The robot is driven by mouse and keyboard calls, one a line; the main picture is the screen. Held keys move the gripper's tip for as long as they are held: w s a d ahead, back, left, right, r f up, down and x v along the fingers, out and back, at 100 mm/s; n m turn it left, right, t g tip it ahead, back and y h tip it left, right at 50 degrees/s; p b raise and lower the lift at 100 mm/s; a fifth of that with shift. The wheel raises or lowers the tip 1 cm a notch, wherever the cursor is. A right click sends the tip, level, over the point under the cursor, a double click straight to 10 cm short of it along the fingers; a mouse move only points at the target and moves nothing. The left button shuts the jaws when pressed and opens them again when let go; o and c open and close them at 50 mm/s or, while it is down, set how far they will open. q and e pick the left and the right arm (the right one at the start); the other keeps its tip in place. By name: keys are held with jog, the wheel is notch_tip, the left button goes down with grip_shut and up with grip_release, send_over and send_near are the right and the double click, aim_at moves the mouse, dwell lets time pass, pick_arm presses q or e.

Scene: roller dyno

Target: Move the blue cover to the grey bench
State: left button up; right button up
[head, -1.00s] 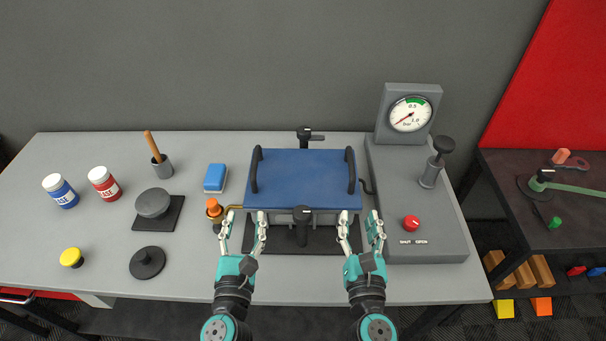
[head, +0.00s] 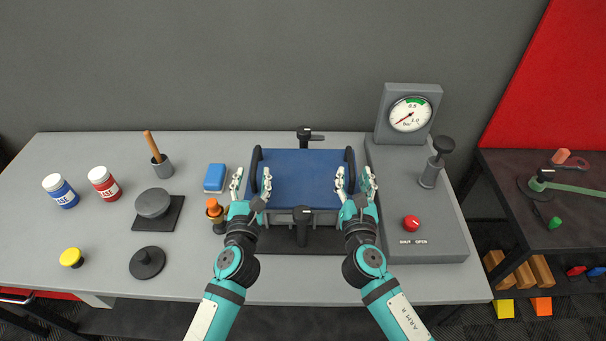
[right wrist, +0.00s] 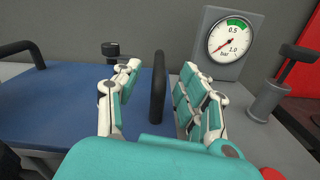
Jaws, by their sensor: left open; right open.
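The blue cover (head: 302,178) lies flat on the grey box in the middle of the grey bench (head: 110,270). It has a black handle along each side. My left gripper (head: 251,182) is open, its fingers on either side of the cover's left handle (head: 257,162). My right gripper (head: 354,181) is open around the right handle (head: 350,162). In the right wrist view that handle (right wrist: 158,85) stands between the open fingers (right wrist: 155,90), with visible gaps on both sides. Black clamps stand at the front (head: 303,222) and back (head: 304,136) of the box.
A grey console with a pressure gauge (head: 410,114), a red knob (head: 411,223) and a black-topped post (head: 430,172) stands right. A blue block (head: 215,177) and an orange-capped valve (head: 215,209) are close left.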

pick_arm(q)
jog(key=w, duration=0.5)
jog(key=shift+w+d, duration=0.1)
jog(key=shift+w, duration=0.05)
pick_arm(e)
jog(key=w, duration=0.5)
jog(key=shift+w, duration=0.15)
pick_arm(q)
jog(key=shift+c, duration=0.3)
pick_arm(e)
jog(key=shift+c, duration=0.3)
pick_arm(q)
grip_shut()
pick_arm(e)
grip_shut()
jog(key=shift+r, duration=0.1)
